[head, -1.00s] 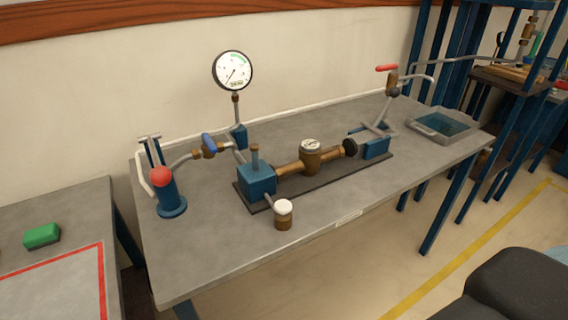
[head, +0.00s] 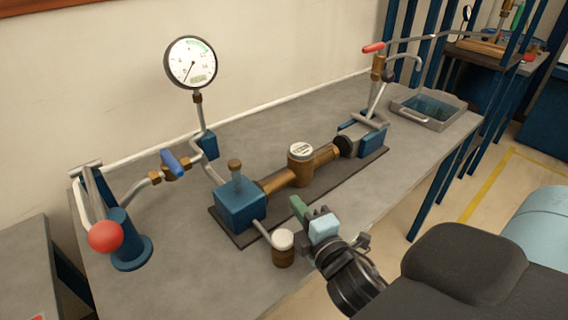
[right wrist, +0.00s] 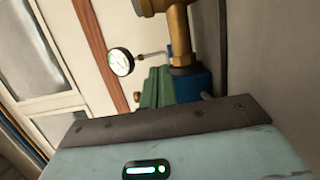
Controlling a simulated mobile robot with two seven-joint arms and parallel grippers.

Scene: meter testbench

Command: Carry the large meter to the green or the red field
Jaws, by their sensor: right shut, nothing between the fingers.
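The large meter (head: 301,168) is a brass body with a round white dial on top. It lies in line with brass pipe between the blue clamp block (head: 240,207) and the dark-faced right-hand clamp (head: 347,146). Brass fittings show at the top of the right wrist view, but I cannot tell which part they are. My right gripper (head: 300,208) is shut and empty, in front of the meter and apart from it in the head view. Its green fingers (right wrist: 158,88) show in the right wrist view. My left gripper is not in view.
A white-topped brass cylinder (head: 283,248) stands close to the right gripper. A pressure gauge (head: 190,63) rises behind the clamp, and a red-knobbed pump (head: 125,240) stands at left. A grey tray (head: 429,112) sits at the far right. A red-lined field (head: 38,317) barely shows lower left.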

